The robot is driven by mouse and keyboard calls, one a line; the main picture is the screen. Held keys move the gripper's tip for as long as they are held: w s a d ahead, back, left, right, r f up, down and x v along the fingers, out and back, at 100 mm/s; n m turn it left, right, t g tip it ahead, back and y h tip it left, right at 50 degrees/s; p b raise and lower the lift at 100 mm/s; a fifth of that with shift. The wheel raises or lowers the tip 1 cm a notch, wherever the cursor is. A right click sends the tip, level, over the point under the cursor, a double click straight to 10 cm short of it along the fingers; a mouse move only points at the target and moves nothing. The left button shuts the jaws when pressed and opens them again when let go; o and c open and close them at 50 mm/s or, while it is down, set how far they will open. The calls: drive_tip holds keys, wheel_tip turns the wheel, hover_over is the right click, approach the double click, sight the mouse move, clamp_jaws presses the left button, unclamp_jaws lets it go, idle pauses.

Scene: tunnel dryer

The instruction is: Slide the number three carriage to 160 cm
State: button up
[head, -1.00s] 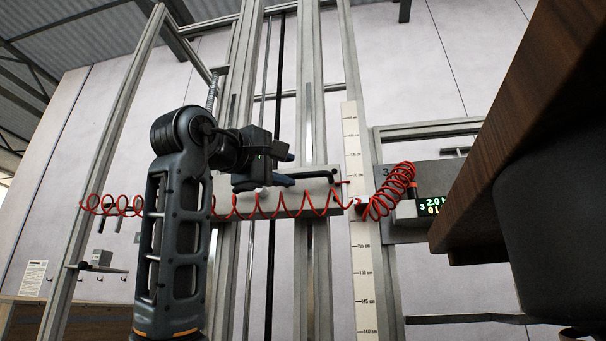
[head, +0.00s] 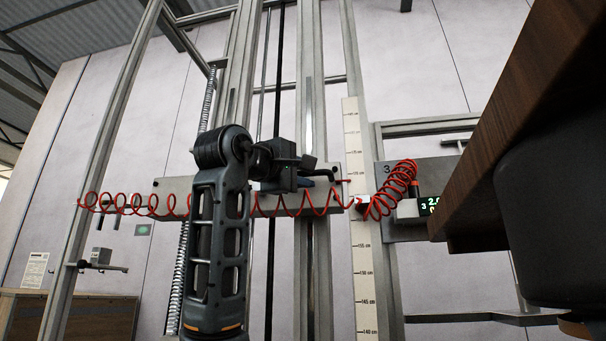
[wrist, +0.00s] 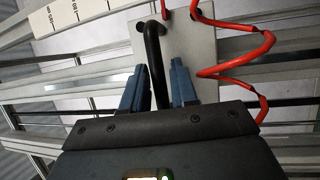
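The number three carriage (head: 325,196) is a long grey plate across the vertical rails, with a black bar handle (wrist: 155,60) on its face. A red mark at its right end lies by the white vertical scale (head: 366,288), above the 155 cm label; the 160 cm label is hidden behind the red cord. My gripper (wrist: 157,85) has blue fingers. In the wrist view they stand apart on either side of the handle, with small gaps visible. In the head view my arm hides part of the plate and most of the fingers.
A red coiled cord (head: 392,190) runs along the plate to a grey panel (head: 440,172) marked 3, with a partly hidden display (head: 428,206). A brown wooden edge (head: 520,110) fills the right. A small grey box (head: 101,256) sits on a left bracket.

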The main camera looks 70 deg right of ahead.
clamp_jaws()
drive_tip(key=shift+f, duration=0.1)
wheel_tip(320, 180, down, 9)
drive_tip(key=b, duration=0.5)
drive_tip(key=shift+o, duration=0.4)
unclamp_jaws()
drive_tip(key=shift+o, duration=1)
drive_tip(key=b+v, duration=0.2)
drive_tip(key=v, duration=0.5)
drive_tip(key=shift+w+a, duration=0.2)
drive_tip(key=shift+a, duration=0.15)
